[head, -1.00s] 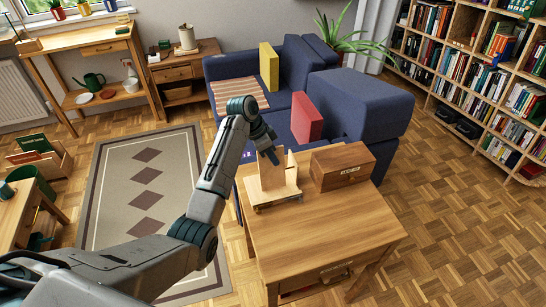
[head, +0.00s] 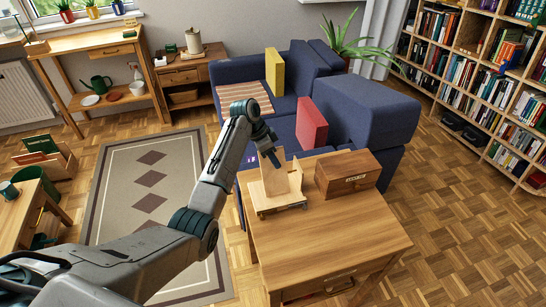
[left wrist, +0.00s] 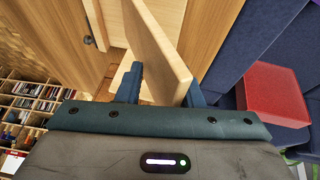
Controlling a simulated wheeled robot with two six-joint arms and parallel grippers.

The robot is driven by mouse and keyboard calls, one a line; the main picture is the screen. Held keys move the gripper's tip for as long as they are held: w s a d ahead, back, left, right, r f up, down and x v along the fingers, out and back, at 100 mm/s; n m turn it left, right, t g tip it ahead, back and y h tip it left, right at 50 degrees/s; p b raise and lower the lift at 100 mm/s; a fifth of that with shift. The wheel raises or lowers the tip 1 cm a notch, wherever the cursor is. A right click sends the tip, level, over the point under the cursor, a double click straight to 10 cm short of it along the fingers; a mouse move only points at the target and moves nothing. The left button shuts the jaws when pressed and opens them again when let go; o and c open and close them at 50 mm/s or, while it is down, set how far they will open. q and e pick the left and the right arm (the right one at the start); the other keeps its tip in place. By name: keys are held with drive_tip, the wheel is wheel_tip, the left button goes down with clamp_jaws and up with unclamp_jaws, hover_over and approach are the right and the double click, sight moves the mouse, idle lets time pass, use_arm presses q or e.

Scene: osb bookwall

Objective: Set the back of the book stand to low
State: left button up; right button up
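The wooden book stand (head: 268,206) stands on the table, with its light back board (head: 275,184) leaning up from the base. My left gripper (head: 272,155) is at the upper edge of this board. In the left wrist view the board (left wrist: 160,50) runs between the two fingers of my left gripper (left wrist: 162,90). The right finger is close against the board, and a narrow gap shows by the left finger, so it looks open around the board. The support behind the board is mostly hidden. My right gripper is in neither view.
A wooden box (head: 348,174) stands close to the right of the stand. The wooden table (head: 330,235) is bare in front. A blue sofa (head: 370,107) with a red cushion (head: 312,122) is behind. A bookcase (head: 480,75) is at the right.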

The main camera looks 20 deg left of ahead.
use_arm(q)
drive_tip(key=b+v, duration=0.2)
drive_tip(key=v, duration=0.7)
drive_tip(key=shift+a+r, duration=0.45)
drive_tip(key=shift+r, duration=0.35)
